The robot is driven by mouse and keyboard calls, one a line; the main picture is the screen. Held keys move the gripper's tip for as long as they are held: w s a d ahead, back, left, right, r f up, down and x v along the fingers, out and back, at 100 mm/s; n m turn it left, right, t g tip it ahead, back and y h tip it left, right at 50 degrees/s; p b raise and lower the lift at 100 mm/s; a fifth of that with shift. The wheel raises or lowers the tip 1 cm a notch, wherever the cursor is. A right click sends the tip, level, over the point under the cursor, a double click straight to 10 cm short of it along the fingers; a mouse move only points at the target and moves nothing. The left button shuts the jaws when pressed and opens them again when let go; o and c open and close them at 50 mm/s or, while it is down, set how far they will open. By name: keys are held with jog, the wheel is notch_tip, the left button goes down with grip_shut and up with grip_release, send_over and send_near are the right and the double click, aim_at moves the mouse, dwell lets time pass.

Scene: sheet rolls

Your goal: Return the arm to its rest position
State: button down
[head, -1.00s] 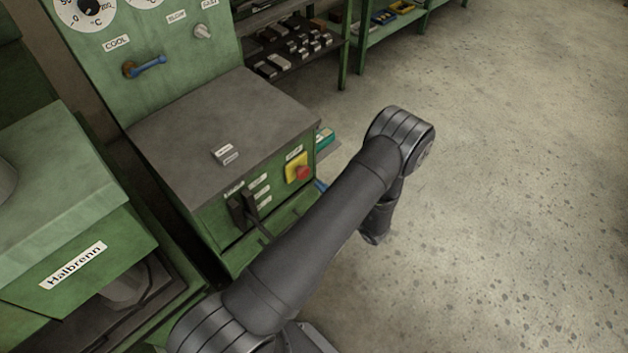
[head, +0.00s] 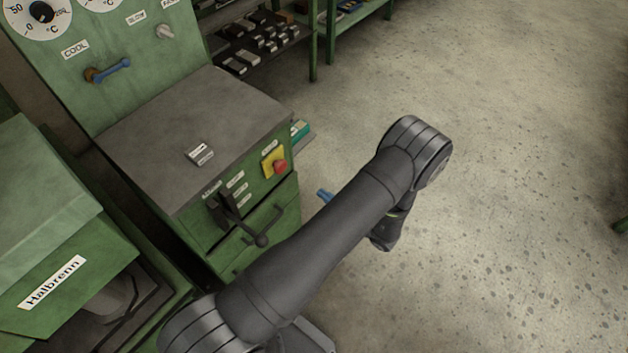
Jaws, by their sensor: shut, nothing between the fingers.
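My arm (head: 325,235) reaches up from the bottom of the head view to a bent elbow (head: 415,150) over the floor. Past the elbow, a short part of the forearm (head: 392,228) with a thin green ring hangs down behind the upper arm. My gripper does not show; it is hidden behind the arm or out of view.
Left of the arm stands a green machine with a grey top (head: 190,135), a black lever (head: 238,222) and a red button (head: 280,167). A green machine marked Halbrenn (head: 52,283) is at lower left. Shelves (head: 260,40) stand behind.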

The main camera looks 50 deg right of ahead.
send_near(284, 168)
jog(key=w, duration=0.4)
jog(key=shift+w+a, duration=0.1)
jog(key=shift+s, duration=1.7)
jog(key=shift+w, duration=0.1)
jog(key=shift+s, duration=4.75)
jog(key=w+a+f, duration=0.4)
jog(key=a+f, duration=0.3)
jog(key=f, duration=0.1)
jog(key=w+a+f, duration=0.5)
jog(key=a+f, duration=0.2)
jog(key=shift+w, duration=2.3)
